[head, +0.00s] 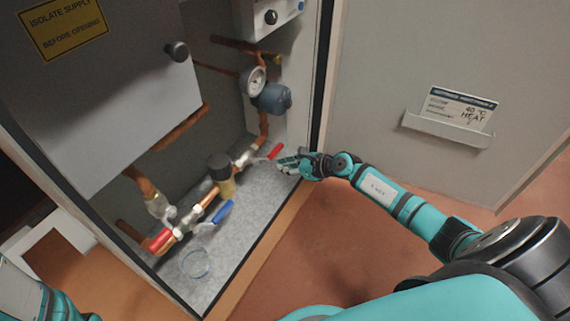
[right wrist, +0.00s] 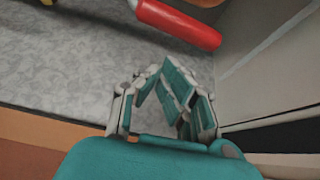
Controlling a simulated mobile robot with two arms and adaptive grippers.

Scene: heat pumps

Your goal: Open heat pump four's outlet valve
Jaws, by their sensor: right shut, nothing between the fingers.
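Inside the open cabinet, copper pipes carry valves with coloured lever handles. A red handle (head: 275,152) sits at the right end of the lower pipe run. It also shows close up at the top of the right wrist view (right wrist: 178,20). A second red handle (head: 160,239) and a blue handle (head: 222,212) are at the lower left. No label tells me which is heat pump four's outlet valve. My right gripper (head: 283,162) is shut and empty, just beside and below the right red handle. Its closed fingers show in the wrist view (right wrist: 172,80), apart from the handle. My left gripper is out of view.
A pressure gauge (head: 254,82) and blue-grey pump (head: 272,98) are above. The grey door (head: 90,90) bounds the left. The dark cabinet edge (head: 322,90) and a panel with a card holder (head: 450,128) are right. A clear ring (head: 196,264) lies on the cabinet floor.

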